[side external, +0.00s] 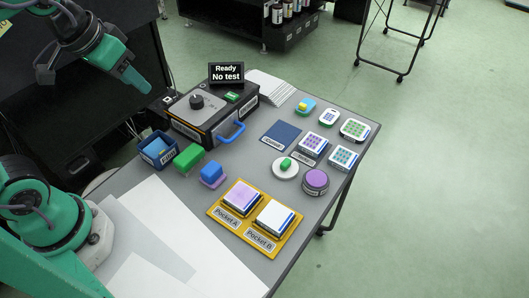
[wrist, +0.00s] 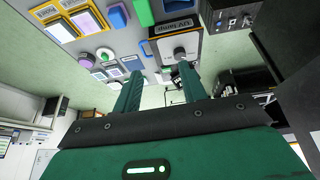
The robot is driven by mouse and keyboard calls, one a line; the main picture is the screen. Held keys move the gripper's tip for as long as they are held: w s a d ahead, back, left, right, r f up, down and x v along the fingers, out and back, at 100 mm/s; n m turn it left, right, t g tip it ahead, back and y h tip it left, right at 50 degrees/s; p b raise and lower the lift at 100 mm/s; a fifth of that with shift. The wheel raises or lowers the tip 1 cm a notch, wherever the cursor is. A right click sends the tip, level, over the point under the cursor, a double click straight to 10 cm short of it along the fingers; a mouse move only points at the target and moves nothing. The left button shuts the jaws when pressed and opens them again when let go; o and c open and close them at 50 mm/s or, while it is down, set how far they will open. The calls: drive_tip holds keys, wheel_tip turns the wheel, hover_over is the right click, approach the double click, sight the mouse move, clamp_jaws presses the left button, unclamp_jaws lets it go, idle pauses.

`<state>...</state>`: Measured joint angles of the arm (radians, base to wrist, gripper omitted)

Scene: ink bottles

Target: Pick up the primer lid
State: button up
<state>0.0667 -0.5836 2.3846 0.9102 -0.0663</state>
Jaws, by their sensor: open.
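No label reading "primer" is legible, so I cannot tell for sure which thing is the primer lid. A round jar with a purple top (side external: 316,179) stands at the right of the table; it also shows at the left of the wrist view (wrist: 86,61). Beside it a small green piece (side external: 286,162) sits on a round white dish (side external: 286,175). My gripper (side external: 142,83) is raised high at the upper left, well away from these things. In the wrist view my gripper (wrist: 160,70) has its two fingers apart with nothing between them.
A yellow tray (side external: 216,213) holds Pocket A and Pocket B. A black device with a knob (side external: 196,101) and blue handle stands at the back left, near a blue bin (side external: 158,150), green block (side external: 189,161) and blue block (side external: 212,170). Several patterned blocks stand at right.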

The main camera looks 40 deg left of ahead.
drive_tip(key=w+d+g, duration=0.1)
drive_tip(key=w+d, duration=0.4)
drive_tip(key=w, duration=0.2)
drive_tip(key=g, duration=0.4)
hover_over(286, 162)
wheel_tip(286, 162, down, 16)
drive_tip(key=shift+f, duration=0.1)
drive_tip(key=shift+d+f, duration=0.2)
drive_tip(key=shift+d, duration=0.05)
drive_tip(key=shift+a+f, duration=0.15)
drive_tip(key=shift+f, duration=1.8)
drive_tip(key=shift+a+f, duration=0.15)
drive_tip(key=shift+f, duration=1.8)
clamp_jaws()
